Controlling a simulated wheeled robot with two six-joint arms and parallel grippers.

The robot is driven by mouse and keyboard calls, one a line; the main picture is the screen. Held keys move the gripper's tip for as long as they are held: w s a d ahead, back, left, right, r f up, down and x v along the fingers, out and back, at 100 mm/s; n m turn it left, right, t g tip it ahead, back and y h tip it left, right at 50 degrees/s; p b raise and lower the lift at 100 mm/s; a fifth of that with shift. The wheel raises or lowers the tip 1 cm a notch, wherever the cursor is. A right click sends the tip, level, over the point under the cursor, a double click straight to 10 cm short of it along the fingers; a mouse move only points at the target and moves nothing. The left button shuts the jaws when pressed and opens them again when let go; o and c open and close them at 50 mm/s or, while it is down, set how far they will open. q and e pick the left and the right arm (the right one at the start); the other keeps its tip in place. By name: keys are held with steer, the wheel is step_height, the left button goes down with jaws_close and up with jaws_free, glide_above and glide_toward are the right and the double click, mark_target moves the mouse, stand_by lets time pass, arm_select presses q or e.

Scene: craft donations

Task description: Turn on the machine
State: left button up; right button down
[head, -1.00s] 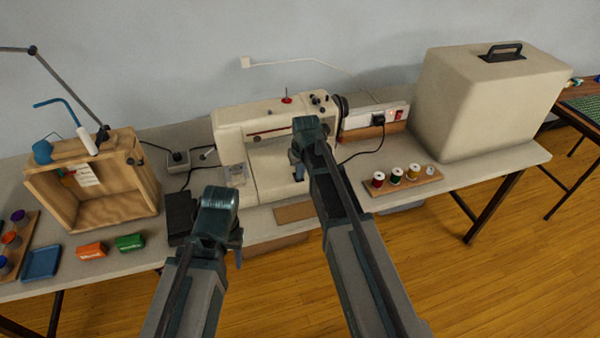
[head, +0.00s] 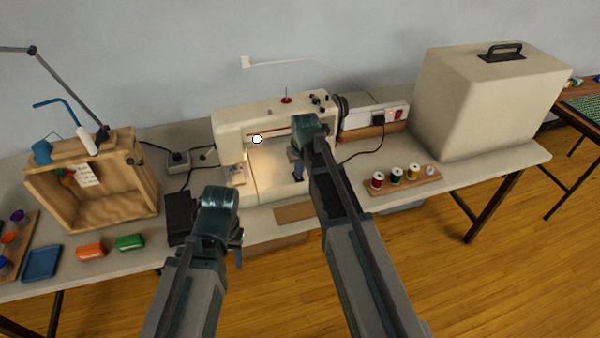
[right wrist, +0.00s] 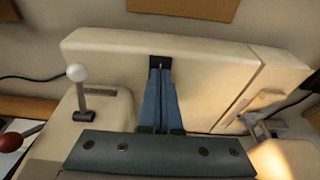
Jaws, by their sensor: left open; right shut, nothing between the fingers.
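The cream sewing machine (head: 232,122) stands on the table at the middle of the head view. A bright lamp spot (head: 257,139) shows on its front, with a warm glow below; the glow also shows at the lower right of the right wrist view. My right gripper (head: 298,174) is in front of the machine. In the right wrist view its blue fingers (right wrist: 160,68) are shut and empty, with their tips at a small black part (right wrist: 160,61) on a cream surface; contact is unclear. My left gripper (head: 239,248) is open and empty at the table's front edge.
A black box (head: 178,210) lies beside my left gripper. A white power strip with a red switch (head: 398,114) is behind right. Thread spools (head: 397,174) and a large cream case (head: 480,105) stand right; a wooden box (head: 120,211) stands left. Cables run behind.

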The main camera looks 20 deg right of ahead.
steer(key=shift+w+r, duration=0.1)
steer(key=shift+r, duration=0.1)
stand_by(0.3)
steer(key=shift+r+p, duration=0.5)
steer(key=shift+p, duration=0.1)
steer(key=s+p+v, duration=0.2)
steer(key=p+v, duration=0.9)
steer(key=v, duration=0.1)
steer(key=shift+p, duration=0.3)
steer(key=shift+s, duration=0.1)
steer(key=s+a+n+g, duration=0.1)
steer(key=s+a, duration=0.5)
steer(key=s, duration=0.4)
steer(key=s+a+n+g+h, duration=0.1)
steer(key=s+a+n+g, duration=0.1)
steer(key=s+a, duration=0.5)
steer(key=s, duration=0.3)
steer(key=shift+s+f, duration=0.25)
